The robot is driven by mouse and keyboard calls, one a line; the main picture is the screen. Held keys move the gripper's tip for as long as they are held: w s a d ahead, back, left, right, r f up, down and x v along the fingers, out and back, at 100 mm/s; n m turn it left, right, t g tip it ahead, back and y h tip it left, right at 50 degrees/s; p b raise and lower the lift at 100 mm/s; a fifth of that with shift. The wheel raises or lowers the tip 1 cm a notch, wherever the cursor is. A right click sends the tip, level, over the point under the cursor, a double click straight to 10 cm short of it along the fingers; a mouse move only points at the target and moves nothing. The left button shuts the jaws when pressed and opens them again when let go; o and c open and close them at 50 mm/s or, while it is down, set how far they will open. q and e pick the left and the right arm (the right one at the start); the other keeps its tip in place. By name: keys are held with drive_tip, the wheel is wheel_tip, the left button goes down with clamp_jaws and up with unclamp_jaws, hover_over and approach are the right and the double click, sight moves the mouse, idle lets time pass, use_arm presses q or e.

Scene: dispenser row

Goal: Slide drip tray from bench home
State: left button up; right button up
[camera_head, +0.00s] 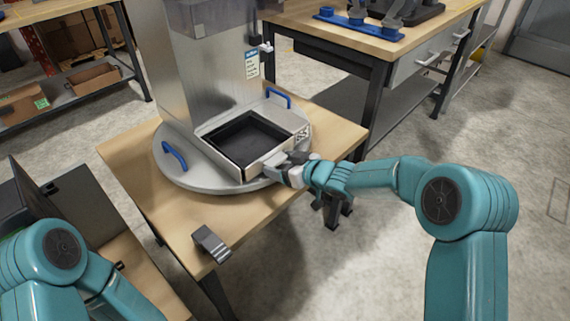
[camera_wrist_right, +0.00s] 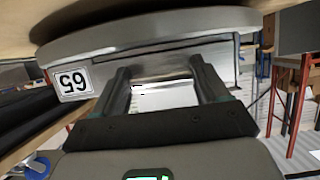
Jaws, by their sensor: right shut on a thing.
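The drip tray (camera_head: 245,140) is a square metal tray with a dark inside. It sits in the round grey base of the tall metal dispenser (camera_head: 205,75), on the wooden bench (camera_head: 150,205). My right gripper (camera_head: 283,168) is at the tray's front right side, shut on the tray's front edge. In the right wrist view, its two dark fingers (camera_wrist_right: 162,75) reach the tray's grey front wall (camera_wrist_right: 205,58), with a bright metal part between them. The exact contact is partly hidden. My left arm shows at the lower left; its gripper is out of view.
Blue handles (camera_head: 174,155) (camera_head: 279,97) stand on the round base. A dark bracket (camera_head: 211,243) sits at the bench's front edge. A white number label (camera_wrist_right: 73,82) shows in the wrist view. Another workbench (camera_head: 350,40) stands behind; the floor at right is clear.

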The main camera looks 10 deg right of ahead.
drive_tip(key=o, duration=1.5)
drive_tip(key=shift+w+r, duration=0.1)
drive_tip(key=shift+w, duration=0.05)
drive_tip(key=o, duration=0.4)
drive_tip(key=shift+c, duration=0.2)
drive_tip(key=p+v, duration=0.3)
drive_tip(key=v, duration=1.3)
